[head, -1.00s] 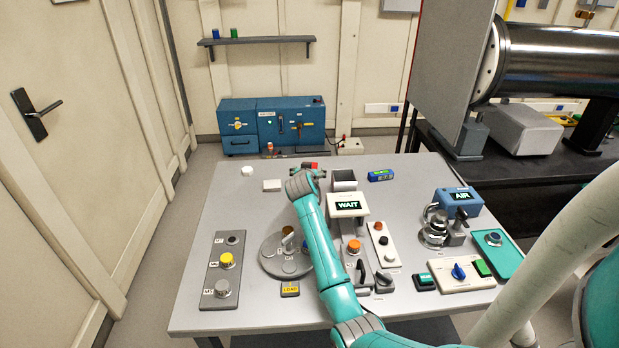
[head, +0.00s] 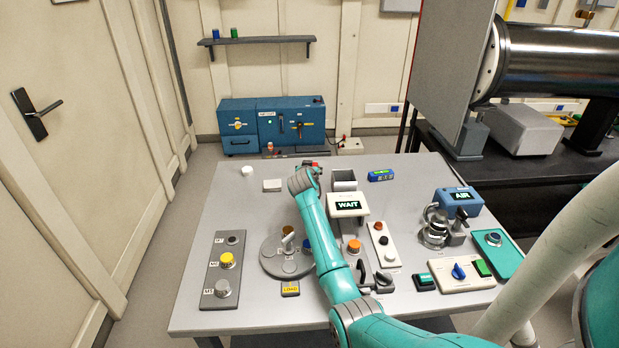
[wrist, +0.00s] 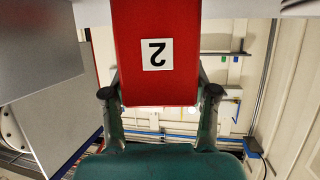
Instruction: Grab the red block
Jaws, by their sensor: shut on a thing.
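The red block (wrist: 155,40) fills the upper middle of the wrist view, with a white label marked 2 that reads upside down there. My gripper (wrist: 160,93) has one finger on each side of the block and is shut on it. In the head view, only a small bit of the red block (head: 309,162) shows past the end of my arm, near the far edge of the table. My wrist hides most of the block and the fingers there, so I cannot tell whether the block touches the table.
The grey table (head: 215,195) holds a WAIT display box (head: 347,206) with an open-topped holder (head: 344,180) behind it, right of my gripper. A round turntable (head: 272,265) stands nearer. A pale flat block (head: 272,185) and a white puck (head: 247,170) lie left.

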